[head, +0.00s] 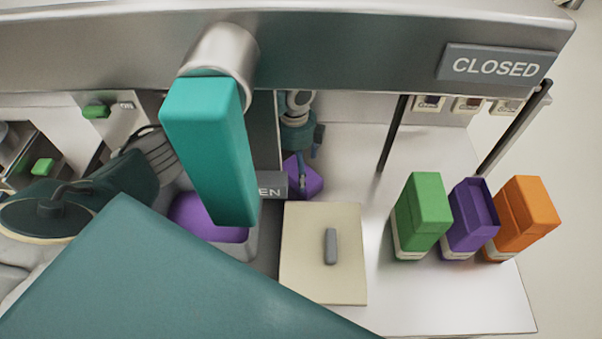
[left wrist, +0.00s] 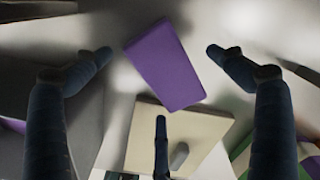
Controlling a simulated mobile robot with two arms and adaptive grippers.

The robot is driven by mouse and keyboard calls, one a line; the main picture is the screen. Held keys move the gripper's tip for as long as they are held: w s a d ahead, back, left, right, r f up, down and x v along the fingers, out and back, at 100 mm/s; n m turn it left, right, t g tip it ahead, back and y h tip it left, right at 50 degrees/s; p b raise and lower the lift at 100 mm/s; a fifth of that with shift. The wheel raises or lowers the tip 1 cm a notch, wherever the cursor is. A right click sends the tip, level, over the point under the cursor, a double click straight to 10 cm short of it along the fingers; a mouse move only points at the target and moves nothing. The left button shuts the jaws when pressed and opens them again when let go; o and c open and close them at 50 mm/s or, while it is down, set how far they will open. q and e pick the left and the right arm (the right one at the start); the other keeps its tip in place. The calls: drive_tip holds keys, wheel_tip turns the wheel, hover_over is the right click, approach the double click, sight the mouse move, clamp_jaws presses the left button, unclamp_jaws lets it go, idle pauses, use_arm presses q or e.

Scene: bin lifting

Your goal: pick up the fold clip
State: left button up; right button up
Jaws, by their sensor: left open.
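A small grey rounded bar, apparently the fold clip (head: 330,246), lies on a flat cream board (head: 295,285) on the white counter. In the left wrist view the bar (left wrist: 179,156) shows low on the cream board (left wrist: 205,125), partly beside the lower finger. My left gripper (head: 303,172) is behind the board in the head view, small and partly hidden. In the left wrist view the left gripper (left wrist: 158,78) has its dark fingers spread wide. A purple block (left wrist: 168,66) appears between them, with no clear contact. My right gripper does not show.
Green (head: 422,215), purple (head: 472,217) and orange (head: 524,215) boxes stand right of the board. A metal panel with a CLOSED sign (head: 498,66) spans the back, with dark posts below it. A purple-lined bin (head: 205,212) is left. Bare counter lies in front of the boxes.

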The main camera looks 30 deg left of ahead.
sight(295, 173)
use_arm(q)
drive_tip(key=shift+s+f, duration=0.2)
drive_tip(key=shift+f, duration=1.35)
drive_tip(key=shift+c, duration=0.6)
drive_tip(key=c, duration=1.1)
drive_tip(key=shift+c, duration=0.2)
drive_tip(key=shift+r, duration=0.15)
